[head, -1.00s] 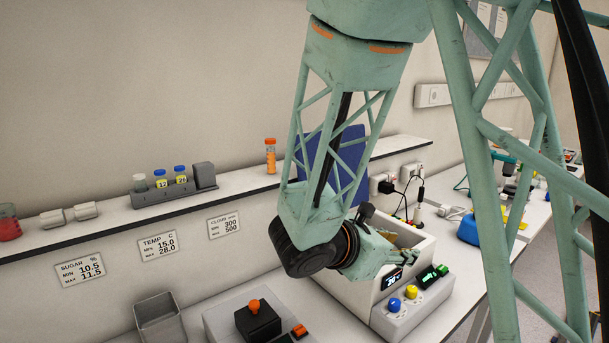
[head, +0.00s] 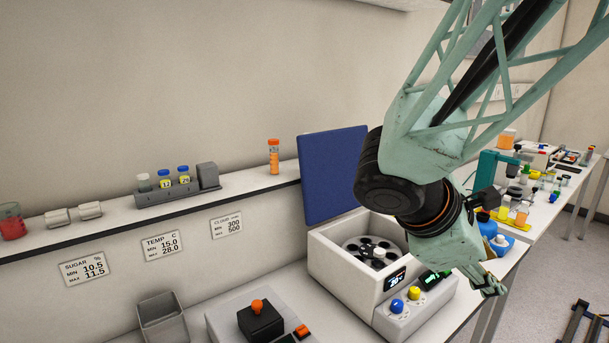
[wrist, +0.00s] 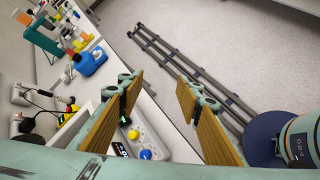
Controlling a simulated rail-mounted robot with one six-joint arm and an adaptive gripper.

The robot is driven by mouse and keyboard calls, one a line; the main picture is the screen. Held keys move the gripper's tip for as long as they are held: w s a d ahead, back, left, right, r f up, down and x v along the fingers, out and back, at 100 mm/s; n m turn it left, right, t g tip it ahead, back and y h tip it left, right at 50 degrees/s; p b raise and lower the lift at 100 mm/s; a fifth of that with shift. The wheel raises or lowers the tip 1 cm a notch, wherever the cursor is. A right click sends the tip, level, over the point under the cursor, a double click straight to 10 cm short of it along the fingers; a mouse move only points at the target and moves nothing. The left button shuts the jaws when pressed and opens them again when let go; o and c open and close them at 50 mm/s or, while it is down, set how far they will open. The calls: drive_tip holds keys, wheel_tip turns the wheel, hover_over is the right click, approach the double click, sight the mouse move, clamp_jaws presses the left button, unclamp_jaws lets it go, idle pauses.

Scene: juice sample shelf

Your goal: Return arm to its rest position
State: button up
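My gripper (head: 488,286) hangs at the right end of the white box, past the front edge of the bench in the head view. In the wrist view, the two wood-coloured finger pads of my gripper (wrist: 163,92) stand wide apart with nothing between them. Bench edge and floor show beyond the fingers. The arm reaches in from the upper right of the head view and hides part of the wall and the bench behind it.
The open white box (head: 330,268) shows a round rotor (head: 372,252) under a raised blue lid (head: 333,175). Its front has blue and yellow knobs. A shelf rack (head: 178,191) holds several vials. A floor rail (wrist: 190,75) runs beside the bench.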

drive_tip(key=s+a+r+m+y, duration=0.2)
drive_tip(key=s+a+m+y, duration=0.2)
drive_tip(key=s, duration=0.6)
drive_tip(key=s+a+r+m+y, duration=0.2)
drive_tip(key=s+a+m+y, duration=0.3)
drive_tip(key=s+a+m, duration=0.3)
drive_tip(key=shift+s+a+m+t, duration=0.35)
drive_tip(key=shift+s+m, duration=0.85)
drive_tip(key=shift+s, duration=0.5)
drive_tip(key=shift+o, duration=0.7)
